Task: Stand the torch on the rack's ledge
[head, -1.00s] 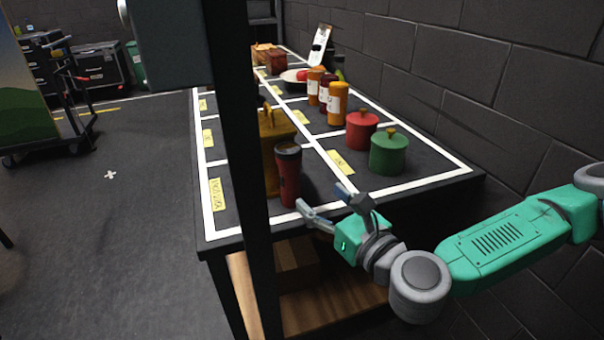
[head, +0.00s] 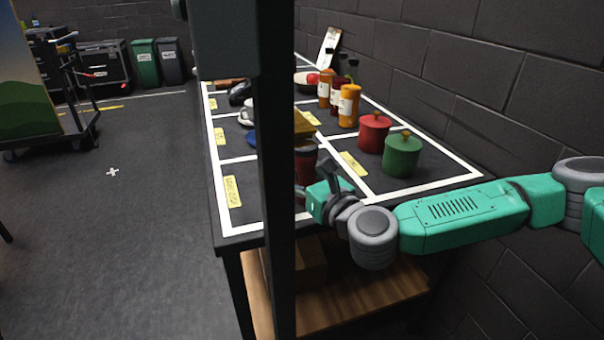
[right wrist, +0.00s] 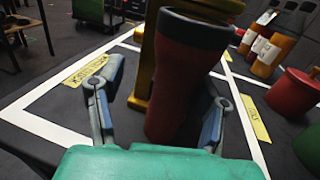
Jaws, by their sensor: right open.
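A dark red cylinder with a wider black top (head: 306,160), which I take to be the torch, stands upright at the table's near end. In the right wrist view the cylinder (right wrist: 185,75) fills the middle. My right gripper (head: 320,180) is open, with one finger on each side of the cylinder's lower part. In the wrist view a gap shows at the left finger of the gripper (right wrist: 163,100); contact on the right cannot be told. A dark upright hides part of the cylinder in the head view. The rack's ledge cannot be made out. My left gripper is not in view.
A yellow object (right wrist: 147,60) stands close behind the cylinder. The black table (head: 262,212) has white dividing lines and yellow labels. A green pot (head: 402,156), a red pot (head: 374,133) and several bottles stand to the right, near the wall. A wooden shelf (head: 350,297) lies below.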

